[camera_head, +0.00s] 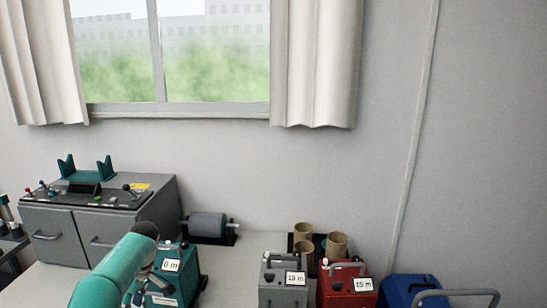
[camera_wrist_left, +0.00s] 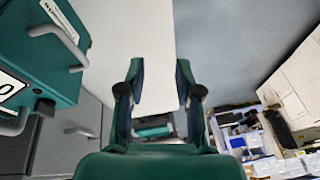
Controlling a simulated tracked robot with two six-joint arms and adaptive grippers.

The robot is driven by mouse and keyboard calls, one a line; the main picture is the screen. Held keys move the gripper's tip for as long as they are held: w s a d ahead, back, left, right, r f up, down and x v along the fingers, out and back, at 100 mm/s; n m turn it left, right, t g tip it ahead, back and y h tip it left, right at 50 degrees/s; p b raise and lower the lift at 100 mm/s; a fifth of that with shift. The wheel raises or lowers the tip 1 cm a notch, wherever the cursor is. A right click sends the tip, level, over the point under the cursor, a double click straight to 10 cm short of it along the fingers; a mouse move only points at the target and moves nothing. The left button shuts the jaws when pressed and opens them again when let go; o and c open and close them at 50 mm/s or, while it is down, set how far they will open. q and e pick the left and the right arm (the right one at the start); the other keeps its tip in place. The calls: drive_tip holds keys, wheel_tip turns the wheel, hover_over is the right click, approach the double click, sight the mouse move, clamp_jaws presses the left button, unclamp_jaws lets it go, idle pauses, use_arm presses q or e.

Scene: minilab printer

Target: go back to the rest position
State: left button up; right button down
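My left arm comes in at the bottom left of the head view, over a teal box (camera_head: 182,290) with a "0 m" label. Its gripper there is mostly hidden behind the arm. In the left wrist view my left gripper (camera_wrist_left: 158,90) has its two fingers apart, with nothing between them. The teal box (camera_wrist_left: 40,60) with its grey handles stands to the left of the fingers in that view, apart from them. My right gripper is in neither view.
A grey box (camera_head: 275,290), a red box (camera_head: 340,292) and a blue box (camera_head: 405,288) stand to the right. Brown tubes (camera_head: 337,244) stand behind them. A grey machine (camera_head: 100,212) is at the left, beside a dark roller (camera_head: 207,225). Cluttered shelves (camera_wrist_left: 265,140) show in the wrist view.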

use_arm(q)
drive_tip(key=s+d+f+m+g+h, duration=0.1)
drive_tip(key=s+d+f+m+h, duration=0.15)
drive_tip(key=s+d+f, duration=0.5)
drive_tip(key=s+d+f+m+g+h, duration=0.1)
drive_tip(key=s+d+f+m, duration=0.3)
drive_tip(key=f, duration=0.7)
drive_tip(key=s+d+f+m+t+h, duration=0.1)
drive_tip(key=s+d+f+m+h, duration=0.1)
drive_tip(key=s+d, duration=0.4)
drive_tip(key=s+d+f+m+t+h+b, duration=0.1)
drive_tip(key=s+d+f+m, duration=0.3)
drive_tip(key=s, duration=1.1)
drive_tip(key=shift+s+d+t+h, duration=0.25)
drive_tip(key=shift+d+t+h, duration=0.45)
drive_tip(key=shift+d, duration=1)
